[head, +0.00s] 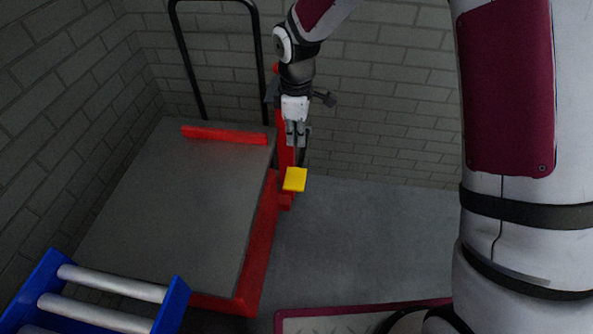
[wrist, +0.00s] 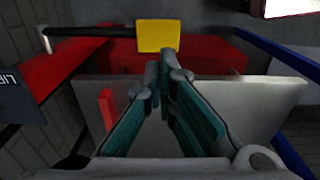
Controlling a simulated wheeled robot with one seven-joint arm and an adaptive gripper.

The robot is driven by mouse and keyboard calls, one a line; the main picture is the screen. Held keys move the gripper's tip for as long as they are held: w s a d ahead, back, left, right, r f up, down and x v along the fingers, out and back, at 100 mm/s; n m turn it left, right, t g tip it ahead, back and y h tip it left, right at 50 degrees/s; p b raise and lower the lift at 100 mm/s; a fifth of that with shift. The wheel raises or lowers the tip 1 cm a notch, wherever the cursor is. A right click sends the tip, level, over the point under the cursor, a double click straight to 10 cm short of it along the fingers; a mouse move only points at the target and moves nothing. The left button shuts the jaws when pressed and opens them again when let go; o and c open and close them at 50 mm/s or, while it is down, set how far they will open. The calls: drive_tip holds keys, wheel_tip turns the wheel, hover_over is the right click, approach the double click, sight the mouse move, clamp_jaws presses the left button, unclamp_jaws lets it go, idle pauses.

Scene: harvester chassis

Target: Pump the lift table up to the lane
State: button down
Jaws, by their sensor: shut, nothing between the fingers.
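The lift table (head: 180,190) has a grey top, a red frame and a red bar across its back end, with a black push handle (head: 217,3) behind. A yellow pedal (head: 295,179) sticks out at its right side. The pedal also shows in the wrist view (wrist: 159,33), just beyond the fingertips. My gripper (head: 296,145) points down above the pedal, with its fingers shut and empty. In the wrist view my gripper (wrist: 160,65) has its tips close to the pedal's lower edge. I cannot tell whether they touch it.
The lane (head: 112,284), a blue frame with silver rollers, stands at the lower left by the table's near end. Brick walls close off the back and left. The grey floor (head: 350,235) right of the table is clear. A red-edged panel (head: 360,311) lies at the bottom.

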sight(296, 178)
wheel_tip(296, 178, down, 14)
drive_tip(key=b, duration=0.2)
drive_tip(key=shift+b, duration=0.4)
idle(0.5)
